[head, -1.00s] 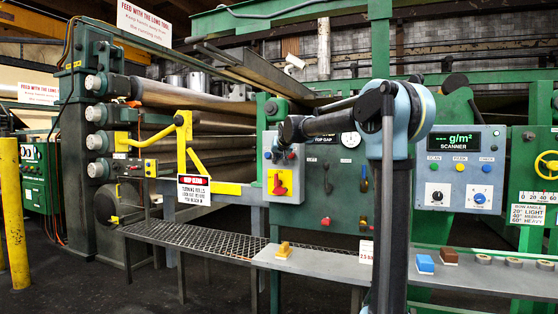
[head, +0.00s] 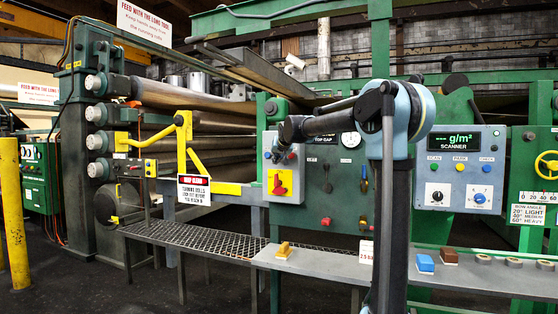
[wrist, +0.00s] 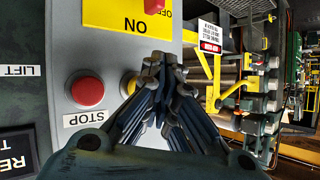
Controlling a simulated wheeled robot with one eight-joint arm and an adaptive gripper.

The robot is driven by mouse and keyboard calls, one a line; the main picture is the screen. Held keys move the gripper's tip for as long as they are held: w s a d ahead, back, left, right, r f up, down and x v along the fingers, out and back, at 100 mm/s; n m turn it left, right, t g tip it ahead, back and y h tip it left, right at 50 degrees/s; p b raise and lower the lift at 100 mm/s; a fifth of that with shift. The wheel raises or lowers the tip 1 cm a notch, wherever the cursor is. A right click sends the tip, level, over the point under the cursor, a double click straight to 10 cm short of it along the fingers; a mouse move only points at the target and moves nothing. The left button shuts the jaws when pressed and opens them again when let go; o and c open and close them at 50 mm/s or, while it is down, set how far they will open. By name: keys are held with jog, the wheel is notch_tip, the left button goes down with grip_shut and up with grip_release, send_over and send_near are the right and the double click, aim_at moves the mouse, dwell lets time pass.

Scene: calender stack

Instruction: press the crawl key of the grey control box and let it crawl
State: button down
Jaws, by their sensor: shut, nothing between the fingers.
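The grey control box (head: 284,190) stands on the green machine panel, left of my arm in the head view. It carries a red rotary switch on a yellow plate. The wrist view shows the box (wrist: 75,48) upside down, with a red STOP button (wrist: 88,92) and a yellow-amber key (wrist: 129,82). My left finger partly covers this key, and its label is hidden, so I cannot read whether it is the crawl key. My gripper (wrist: 165,62) is shut and empty in front of the box face beside the amber key. I cannot tell whether it touches anything.
Rollers (head: 180,95) lie left of the box, behind a yellow guard (head: 185,140) with a warning sign (head: 193,189). A grey bench (head: 330,266) below holds a yellow block (head: 284,249) and a blue block (head: 425,264). The scanner box (head: 459,170) stands right of my arm.

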jog(key=shift+w, duration=0.1)
jog(key=shift+w+d, duration=0.1)
jog(key=shift+w, duration=0.15)
